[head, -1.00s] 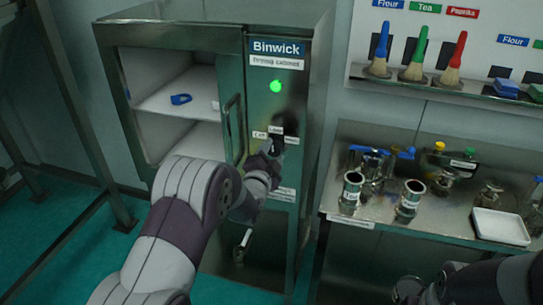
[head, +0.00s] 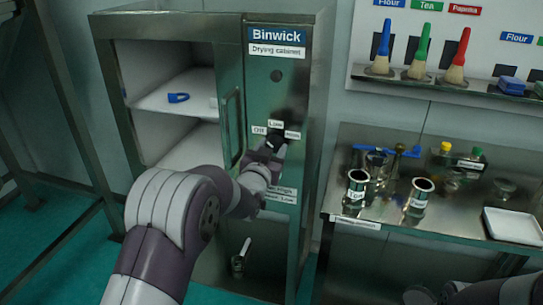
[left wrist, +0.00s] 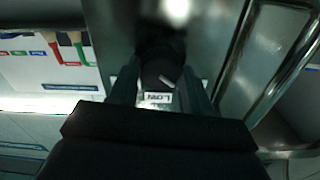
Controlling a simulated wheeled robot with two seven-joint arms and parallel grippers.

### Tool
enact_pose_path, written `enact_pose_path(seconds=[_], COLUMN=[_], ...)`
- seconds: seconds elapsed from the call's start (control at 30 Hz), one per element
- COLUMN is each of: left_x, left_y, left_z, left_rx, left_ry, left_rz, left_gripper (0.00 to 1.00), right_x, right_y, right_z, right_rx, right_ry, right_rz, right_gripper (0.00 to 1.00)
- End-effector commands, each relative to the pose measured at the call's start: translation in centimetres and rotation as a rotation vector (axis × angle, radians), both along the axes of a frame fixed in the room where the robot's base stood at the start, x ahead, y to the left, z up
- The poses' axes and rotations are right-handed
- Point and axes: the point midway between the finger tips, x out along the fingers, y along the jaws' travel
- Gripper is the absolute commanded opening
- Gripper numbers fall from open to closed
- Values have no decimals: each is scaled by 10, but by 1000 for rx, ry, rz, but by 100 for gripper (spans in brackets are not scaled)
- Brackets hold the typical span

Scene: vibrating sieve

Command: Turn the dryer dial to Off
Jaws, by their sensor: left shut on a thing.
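The dryer dial (left wrist: 153,72) is a dark round knob with a white pointer mark, on the front of the Binwick drying cabinet (head: 278,95). In the head view, labels around the dial read Off at left and Low above; the right one is partly hidden. In the left wrist view the upside-down Low label (left wrist: 158,97) sits below the dial, and the pointer slants to the lower right, the Off side. My left gripper (head: 274,144) is shut on the dial. My right gripper (head: 418,295) shows only partly at the bottom edge; its fingers are unclear.
The cabinet's lamp (head: 276,76) is dark. Its left compartment holds a blue item (head: 178,98) on a shelf, beside a vertical door handle (head: 231,130). A metal bench (head: 350,210) at right carries metal cups and a white tray (head: 514,226). Brushes hang above.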

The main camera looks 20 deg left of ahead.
Motion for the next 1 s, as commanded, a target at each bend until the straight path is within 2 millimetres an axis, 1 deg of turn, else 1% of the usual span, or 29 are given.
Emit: enact_pose_path(seconds=[0.03,0.1,0.37,0.87,0.9,0.97,1.0], left_x=[0,0,0,0,0,0,0], left_y=[0,0,0,0,0,0,0], left_z=[-3,-2,-2,-1,-1,-1,-1], left_rx=[-25,-60,-140,-160,-160,-160,-159], left_ry=[2,3,8,8,8,8,7], left_rz=[0,0,0,0,0,0,0], left_gripper=[18,18,18,18,51,71,74], right_x=[0,0,0,0,0,0,0], right_y=[0,0,0,0,0,0,0], right_z=[-5,-7,-12,-12,-12,-12,-12], right_rx=[0,0,0,0,0,0,0], right_ry=[0,0,0,0,0,0,0], right_rz=[0,0,0,0,0,0,0], right_gripper=[43,43,43,43,43,43,43])
